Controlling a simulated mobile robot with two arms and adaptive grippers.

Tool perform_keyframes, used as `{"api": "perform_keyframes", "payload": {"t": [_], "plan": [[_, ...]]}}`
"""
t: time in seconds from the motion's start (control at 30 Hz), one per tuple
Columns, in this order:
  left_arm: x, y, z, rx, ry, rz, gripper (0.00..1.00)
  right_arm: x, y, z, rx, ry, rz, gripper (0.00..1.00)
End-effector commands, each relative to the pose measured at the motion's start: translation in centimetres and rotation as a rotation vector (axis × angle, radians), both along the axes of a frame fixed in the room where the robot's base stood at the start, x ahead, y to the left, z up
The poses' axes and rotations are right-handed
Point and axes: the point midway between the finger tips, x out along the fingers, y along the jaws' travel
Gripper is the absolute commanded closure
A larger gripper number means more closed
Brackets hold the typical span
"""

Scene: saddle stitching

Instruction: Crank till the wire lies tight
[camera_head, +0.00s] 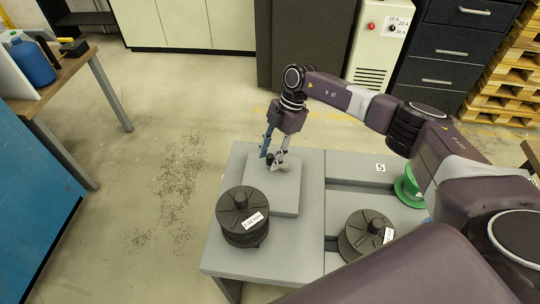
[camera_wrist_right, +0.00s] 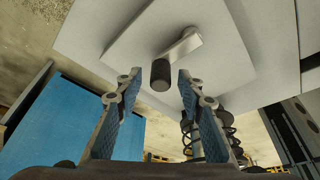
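The crank in the right wrist view has a metal arm (camera_wrist_right: 184,44) and a black cylindrical knob (camera_wrist_right: 160,74), set on a pale grey raised plate (camera_wrist_right: 120,45). My right gripper (camera_wrist_right: 157,80) is open, with its fingertips on either side of the knob's lower end and gaps visible on both sides. In the head view my right gripper (camera_head: 273,157) reaches down over the plate (camera_head: 287,203) and partly hides the crank. I cannot make out any wire. My left gripper is in neither view.
On the grey table (camera_head: 228,259), a dark labelled spool (camera_head: 238,202) stands in front of the plate. Another dark spool (camera_head: 358,238) and a green spool (camera_head: 402,188) stand to the right. A blue bench panel (camera_head: 30,215) is at left; the floor between is clear.

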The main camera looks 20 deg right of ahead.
Motion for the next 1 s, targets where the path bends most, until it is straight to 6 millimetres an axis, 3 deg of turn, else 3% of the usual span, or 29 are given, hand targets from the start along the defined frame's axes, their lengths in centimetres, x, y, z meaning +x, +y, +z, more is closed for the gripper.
{"api": "perform_keyframes", "payload": {"t": [0.23, 0.37, 0.8, 1.0], "plan": [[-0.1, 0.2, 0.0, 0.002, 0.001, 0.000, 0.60, -0.1, 0.0, 0.0, 0.000, 0.002, 0.001, 0.64], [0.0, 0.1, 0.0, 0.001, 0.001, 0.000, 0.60, 0.1, -0.4, 1.0, 0.000, 0.000, 0.000, 0.64], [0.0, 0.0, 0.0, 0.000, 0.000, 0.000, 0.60, 0.9, -3.7, 9.0, -0.001, -0.001, 0.000, 0.64], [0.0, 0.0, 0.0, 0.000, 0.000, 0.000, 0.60, 1.0, -4.4, 10.8, 0.000, 0.000, -0.001, 0.64]]}}
